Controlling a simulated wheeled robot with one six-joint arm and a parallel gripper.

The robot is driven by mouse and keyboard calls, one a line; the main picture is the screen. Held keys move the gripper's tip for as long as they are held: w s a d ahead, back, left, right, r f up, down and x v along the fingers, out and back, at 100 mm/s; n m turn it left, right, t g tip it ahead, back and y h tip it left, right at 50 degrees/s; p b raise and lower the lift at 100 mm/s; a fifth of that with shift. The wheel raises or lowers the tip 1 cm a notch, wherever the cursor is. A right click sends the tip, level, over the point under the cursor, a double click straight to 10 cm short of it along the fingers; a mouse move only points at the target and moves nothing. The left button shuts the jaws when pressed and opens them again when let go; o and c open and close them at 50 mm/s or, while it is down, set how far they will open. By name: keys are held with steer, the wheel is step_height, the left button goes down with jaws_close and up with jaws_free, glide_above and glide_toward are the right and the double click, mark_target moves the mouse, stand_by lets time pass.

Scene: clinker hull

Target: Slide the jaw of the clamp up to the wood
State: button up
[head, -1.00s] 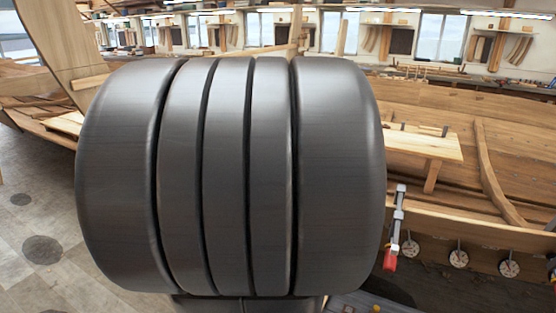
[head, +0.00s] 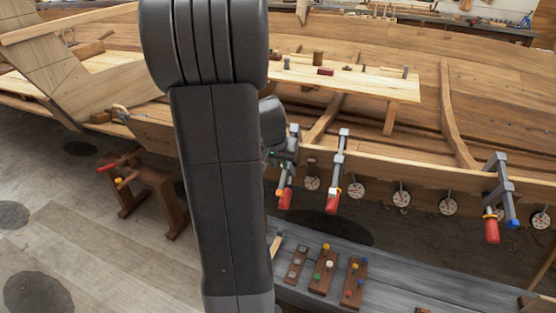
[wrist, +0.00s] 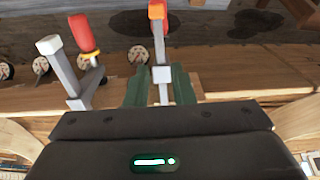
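A grey bar clamp (head: 287,170) with a red handle hangs on the hull's plank edge, partly hidden behind my gripper in the head view. In the wrist view its bar (wrist: 162,95) runs between my fingers, with a light sliding jaw block (wrist: 162,75) and an orange-red handle (wrist: 157,10) beyond. My gripper (wrist: 160,75) has its two green fingers apart, one on each side of the bar near the jaw block. A small gap seems to show at the sides; contact cannot be told. The wood (wrist: 220,85) lies below the jaw block in the wrist view.
A second clamp (head: 338,165) stands close to the right; it is also at the left of the wrist view (wrist: 72,75). A third clamp (head: 500,195) is farther right. Round dial-like discs (head: 402,197) line the plank. A grey bench (head: 400,285) carries small boards with coloured knobs.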

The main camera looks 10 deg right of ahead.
mark_target(284, 172)
steer(key=b+x, duration=0.5)
steer(key=x, duration=0.3)
steer(key=shift+w+d+f+b, duration=0.15)
steer(key=shift+f+b, duration=0.2)
steer(key=shift+b, duration=0.05)
steer(key=shift+w+d+r+p, duration=0.3)
steer(key=shift+w+p, duration=0.1)
steer(key=shift+w, duration=0.2)
steer(key=shift+c, duration=0.4)
steer(key=shift+w+d+r+p, duration=0.55)
steer(key=shift+w+r+p, duration=0.25)
steer(key=shift+w+r, duration=0.1)
stand_by(1.2)
steer(key=shift+f, duration=0.15)
steer(key=shift+s+a+f+b, duration=0.15)
steer(key=shift+s+b, duration=0.05)
steer(key=shift+b, duration=0.2)
steer(key=shift+s+a, duration=0.15)
steer(key=shift+s, duration=0.15)
steer(key=shift+o, duration=0.4)
steer(key=shift+o, duration=0.8)
